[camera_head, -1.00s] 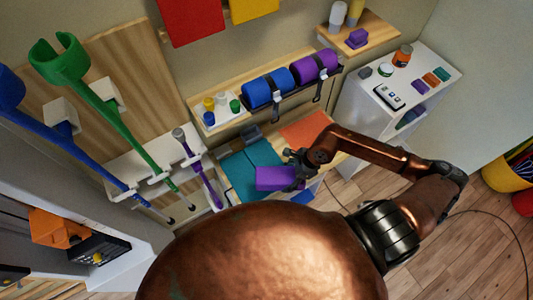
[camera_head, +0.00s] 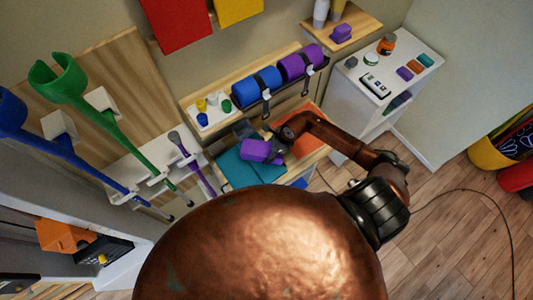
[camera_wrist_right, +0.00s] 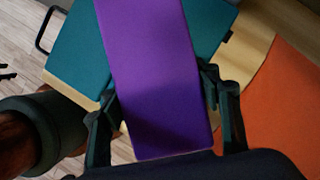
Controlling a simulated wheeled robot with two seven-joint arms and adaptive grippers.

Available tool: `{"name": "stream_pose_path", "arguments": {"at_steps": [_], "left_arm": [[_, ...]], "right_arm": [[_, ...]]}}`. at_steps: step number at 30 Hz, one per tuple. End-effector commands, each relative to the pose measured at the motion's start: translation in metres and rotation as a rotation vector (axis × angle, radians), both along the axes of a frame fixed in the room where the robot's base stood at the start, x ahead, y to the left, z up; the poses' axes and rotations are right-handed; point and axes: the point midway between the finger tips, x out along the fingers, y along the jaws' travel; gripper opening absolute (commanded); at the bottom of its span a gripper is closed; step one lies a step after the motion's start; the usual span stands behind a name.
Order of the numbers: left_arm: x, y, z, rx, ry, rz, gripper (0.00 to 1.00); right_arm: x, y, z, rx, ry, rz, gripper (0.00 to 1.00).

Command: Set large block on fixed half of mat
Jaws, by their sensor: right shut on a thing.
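A large purple block (camera_head: 254,150) is held in my right gripper (camera_head: 275,149), over the teal mat (camera_head: 236,172) on the wooden bench. In the right wrist view the block (camera_wrist_right: 155,70) lies between the two dark fingers of the gripper (camera_wrist_right: 162,92), with the teal mat (camera_wrist_right: 75,60) behind it on both sides. The block hides the middle of the mat, so I cannot tell which half lies under it or whether they touch. My left gripper is not in view.
An orange sheet (camera_head: 312,138) lies on the bench right of the mat. Behind is a shelf with a blue roll (camera_head: 257,88) and a purple roll (camera_head: 300,62). Crutches (camera_head: 95,110) stand at the left. A white cabinet (camera_head: 350,108) stands at the right.

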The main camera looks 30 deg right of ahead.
Motion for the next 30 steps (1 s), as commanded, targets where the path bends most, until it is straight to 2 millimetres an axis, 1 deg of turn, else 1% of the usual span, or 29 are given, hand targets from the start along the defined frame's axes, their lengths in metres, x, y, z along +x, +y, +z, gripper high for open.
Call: {"name": "stream_pose_path", "arguments": {"at_steps": [1,5,7,9,13,16,24,25,30], "left_arm": [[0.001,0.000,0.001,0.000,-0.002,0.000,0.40],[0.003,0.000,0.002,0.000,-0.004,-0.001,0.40],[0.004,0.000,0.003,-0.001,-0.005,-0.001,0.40],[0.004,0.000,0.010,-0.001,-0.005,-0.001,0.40],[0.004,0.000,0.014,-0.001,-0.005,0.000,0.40],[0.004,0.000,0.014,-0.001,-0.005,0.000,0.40],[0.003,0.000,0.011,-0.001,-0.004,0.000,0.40],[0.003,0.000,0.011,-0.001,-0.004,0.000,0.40],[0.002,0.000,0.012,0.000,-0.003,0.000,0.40]], "right_arm": [[0.004,0.001,-0.003,0.002,0.001,-0.001,0.29],[0.010,0.001,-0.010,0.001,-0.001,0.001,0.29],[0.015,0.003,-0.016,0.002,0.000,-0.001,0.29],[0.012,0.003,-0.026,0.004,0.003,-0.002,0.29],[0.013,0.002,-0.040,0.002,0.000,-0.001,0.29],[0.013,0.002,-0.045,-0.001,-0.001,0.002,0.29],[0.012,0.001,-0.047,-0.001,-0.001,0.002,0.29],[0.012,0.001,-0.048,-0.001,0.000,0.002,0.58],[0.012,0.001,-0.047,-0.001,0.000,0.002,0.70]]}}
